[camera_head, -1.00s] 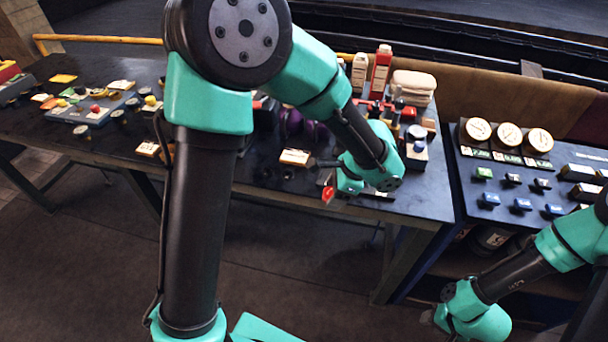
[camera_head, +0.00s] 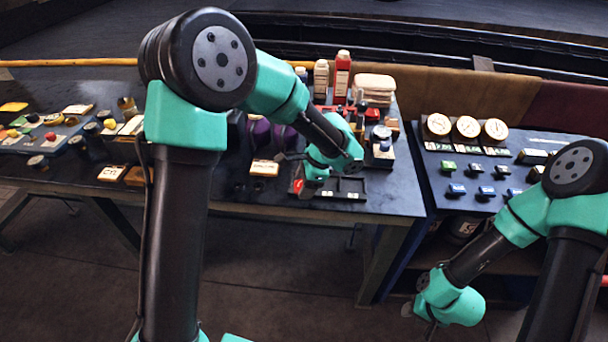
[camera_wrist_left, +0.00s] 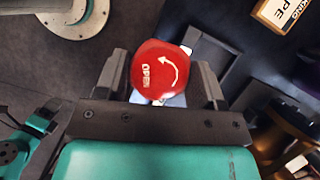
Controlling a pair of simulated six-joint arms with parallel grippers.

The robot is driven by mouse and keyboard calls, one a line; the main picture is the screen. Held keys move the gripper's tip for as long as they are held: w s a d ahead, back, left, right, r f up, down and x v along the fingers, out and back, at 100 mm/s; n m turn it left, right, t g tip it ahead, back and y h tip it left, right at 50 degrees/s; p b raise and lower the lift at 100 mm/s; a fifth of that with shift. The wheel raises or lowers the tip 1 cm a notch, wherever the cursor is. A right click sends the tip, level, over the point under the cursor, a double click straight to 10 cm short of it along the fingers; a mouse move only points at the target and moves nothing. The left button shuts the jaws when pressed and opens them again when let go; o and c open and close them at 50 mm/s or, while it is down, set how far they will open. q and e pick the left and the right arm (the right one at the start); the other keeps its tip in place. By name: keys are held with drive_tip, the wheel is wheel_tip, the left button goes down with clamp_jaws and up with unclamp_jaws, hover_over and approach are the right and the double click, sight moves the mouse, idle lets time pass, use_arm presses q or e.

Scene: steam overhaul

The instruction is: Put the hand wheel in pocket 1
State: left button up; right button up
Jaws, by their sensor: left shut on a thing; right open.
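The red hand wheel (camera_wrist_left: 158,66), marked OPEN with a curved arrow, sits between the two dark fingers of my left gripper (camera_wrist_left: 160,88) in the left wrist view. In the head view the wheel is a small red patch (camera_head: 297,186) below my left gripper (camera_head: 300,180), at the left end of a dark tray with pockets (camera_head: 345,195). The wheel hides part of what lies under it, and I cannot tell whether it touches the tray. I cannot read a pocket number. My right gripper (camera_head: 418,318) is empty, low in front of the right bench.
The right bench holds gauges (camera_head: 467,127) and several small blocks. My left arm covers the middle of the main bench.

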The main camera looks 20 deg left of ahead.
use_arm(q)
drive_tip(key=w, duration=0.2)
drive_tip(key=w+a, duration=0.1)
drive_tip(key=w, duration=0.1)
drive_tip(key=w+a, duration=0.1)
drive_tip(key=w, duration=0.1)
drive_tip(key=shift+w+f, duration=0.3)
drive_tip(key=shift+w, duration=0.1)
drive_tip(key=shift+w, duration=0.3)
drive_tip(key=shift+w+f, duration=0.1)
drive_tip(key=shift+f, duration=1.75)
drive_tip(key=o, duration=1.1)
drive_tip(key=shift+f, duration=0.15)
drive_tip(key=v, duration=1.2)
